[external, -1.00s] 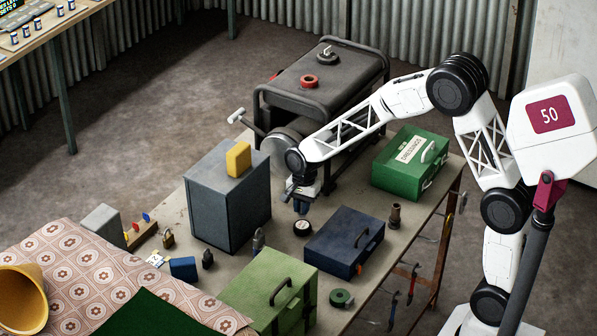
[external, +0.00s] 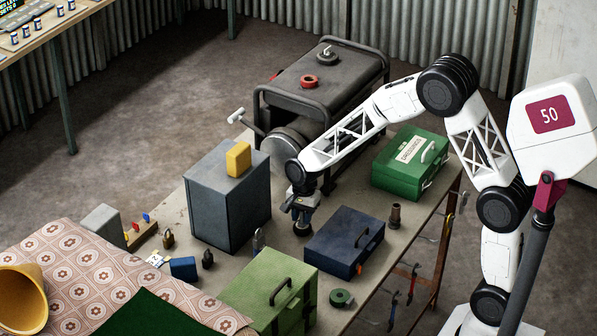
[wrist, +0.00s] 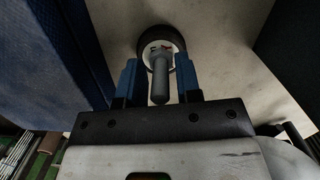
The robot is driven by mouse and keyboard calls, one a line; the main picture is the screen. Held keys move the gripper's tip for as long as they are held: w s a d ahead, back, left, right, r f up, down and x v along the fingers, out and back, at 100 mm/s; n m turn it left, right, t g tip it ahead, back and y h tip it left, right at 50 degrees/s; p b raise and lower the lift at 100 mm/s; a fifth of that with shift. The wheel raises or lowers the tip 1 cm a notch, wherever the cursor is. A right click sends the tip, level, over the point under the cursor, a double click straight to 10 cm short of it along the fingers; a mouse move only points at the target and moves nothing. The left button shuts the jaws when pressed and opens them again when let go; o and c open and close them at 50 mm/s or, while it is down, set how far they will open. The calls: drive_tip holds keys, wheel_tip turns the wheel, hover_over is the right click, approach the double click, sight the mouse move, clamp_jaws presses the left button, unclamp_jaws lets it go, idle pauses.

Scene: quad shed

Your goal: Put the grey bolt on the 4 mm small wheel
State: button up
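The small wheel (external: 302,231) lies flat on the bench just left of the dark blue box. In the wrist view, the small wheel (wrist: 146,40) shows a black rim and a pale face with small red marks. The grey bolt (wrist: 160,78) is over the wheel's face, with one end at the face and its rounded end toward me. Whether it touches the wheel is hard to tell. My gripper (wrist: 157,83) is open, with a blue finger on each side of the bolt and gaps between. In the external view my gripper (external: 302,213) is directly above the wheel and hides the bolt.
The dark blue box (external: 330,237) is close to the gripper on the right, and a tall grey box (external: 212,210) is on the left. A green box (external: 262,288) stands nearer the front. A generator (external: 330,85) and a green first-aid case (external: 388,170) are behind.

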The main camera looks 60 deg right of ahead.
drive_tip(key=shift+o, duration=0.6)
drive_tip(key=shift+r, duration=0.1)
wheel_tip(320, 180, up, 12)
drive_tip(key=d, duration=0.1)
drive_tip(key=shift+d, duration=0.25)
drive_tip(key=shift+w, duration=0.1)
idle(0.5)
drive_tip(key=s+a+r+n, duration=0.1)
drive_tip(key=s+r+n, duration=0.25)
drive_tip(key=s, duration=0.35)
drive_tip(key=s+a+r+n+t, duration=0.1)
drive_tip(key=s+r+n, duration=0.1)
drive_tip(key=s+r, duration=0.35)
drive_tip(key=s+a+r+n, duration=0.1)
drive_tip(key=s+r+n, duration=0.2)
drive_tip(key=s, duration=0.5)
drive_tip(key=s+n+t+h, duration=0.1)
drive_tip(key=s+n, duration=0.6)
drive_tip(key=s, duration=1.3)
drive_tip(key=shift+a+r+t+h, duration=0.15)
drive_tip(key=shift+r+t+h, duration=0.15)
drive_tip(key=shift+t, duration=0.1)
